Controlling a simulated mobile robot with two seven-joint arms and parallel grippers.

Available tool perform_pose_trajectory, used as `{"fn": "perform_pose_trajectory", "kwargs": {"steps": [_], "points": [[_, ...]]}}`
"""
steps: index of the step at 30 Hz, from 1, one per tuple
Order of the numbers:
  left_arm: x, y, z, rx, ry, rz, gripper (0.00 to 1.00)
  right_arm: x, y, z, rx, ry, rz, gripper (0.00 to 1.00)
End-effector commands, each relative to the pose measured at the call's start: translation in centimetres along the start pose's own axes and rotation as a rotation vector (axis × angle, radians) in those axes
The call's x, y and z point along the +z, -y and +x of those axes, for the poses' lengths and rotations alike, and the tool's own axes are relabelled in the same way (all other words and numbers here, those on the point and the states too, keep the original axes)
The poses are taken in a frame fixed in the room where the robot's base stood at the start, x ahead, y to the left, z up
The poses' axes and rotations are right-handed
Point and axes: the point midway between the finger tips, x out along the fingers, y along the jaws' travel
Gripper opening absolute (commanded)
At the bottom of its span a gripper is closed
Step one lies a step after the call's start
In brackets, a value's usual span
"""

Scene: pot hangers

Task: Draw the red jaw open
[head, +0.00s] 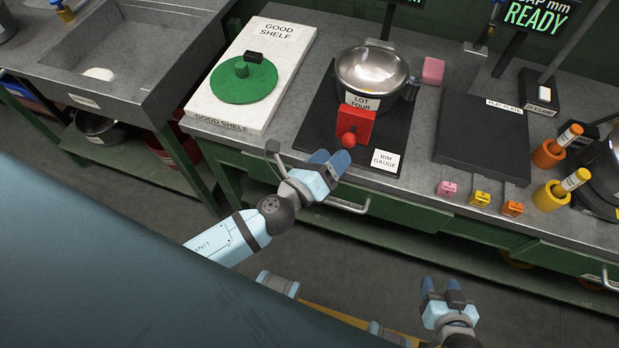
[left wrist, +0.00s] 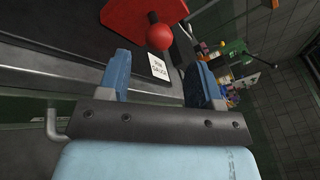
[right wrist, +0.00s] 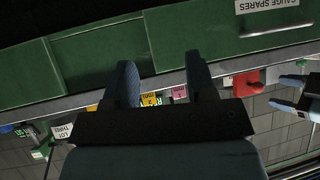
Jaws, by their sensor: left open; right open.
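The red jaw (head: 355,124) stands on the black rim gauge plate (head: 327,139), at the front of a metal pot (head: 371,72) labelled LOT FOUR. A round red knob (head: 348,140) sticks out from the jaw's front. My left gripper (head: 329,165) is open just in front of the counter edge, short of the knob. In the left wrist view the jaw (left wrist: 140,18) and knob (left wrist: 159,37) lie beyond the open blue fingers, apart from them. My right gripper (head: 447,291) is open and empty, low in front of the counter; its fingers also show in the right wrist view (right wrist: 162,85).
A white RIM GAUGE card (head: 386,162) lies right of the jaw. A green lid (head: 244,80) rests on the white good shelf (head: 285,38). Small pink, yellow and orange blocks (head: 481,199) line the front edge by the flat plate (head: 484,140). A drawer handle (head: 347,206) sits below my left gripper.

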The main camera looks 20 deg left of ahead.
Motion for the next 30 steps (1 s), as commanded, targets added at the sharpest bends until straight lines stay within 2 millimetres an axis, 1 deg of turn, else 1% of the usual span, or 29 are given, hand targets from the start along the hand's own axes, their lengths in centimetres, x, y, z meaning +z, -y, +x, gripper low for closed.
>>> {"fn": "perform_pose_trajectory", "kwargs": {"steps": [1,6,9,12,15,21,30], "points": [[-0.3,-0.3,-1.4,0.002,-0.002,0.001,0.59,0.4,0.0,0.3,-0.001,0.000,0.003,0.51],[-0.3,-0.3,-4.9,0.002,-0.001,-0.001,0.59,0.7,0.1,0.8,-0.003,-0.001,0.016,0.51],[-0.3,-0.3,-6.3,0.001,-0.001,0.001,0.59,1.0,0.1,1.1,-0.004,0.004,0.022,0.51],[-0.1,-0.2,-7.3,0.001,0.000,0.000,0.59,1.0,0.2,1.2,-0.004,0.006,0.026,0.51],[-0.1,-0.1,-7.8,0.001,0.000,0.000,0.59,0.8,0.2,1.3,-0.004,0.001,0.030,0.51],[0.0,0.0,-7.9,0.000,0.001,0.000,0.59,0.3,0.3,1.2,-0.005,-0.009,0.031,0.51],[0.0,0.0,-7.9,0.000,0.000,0.000,0.59,0.4,0.1,1.2,-0.005,-0.006,0.024,0.51]]}}
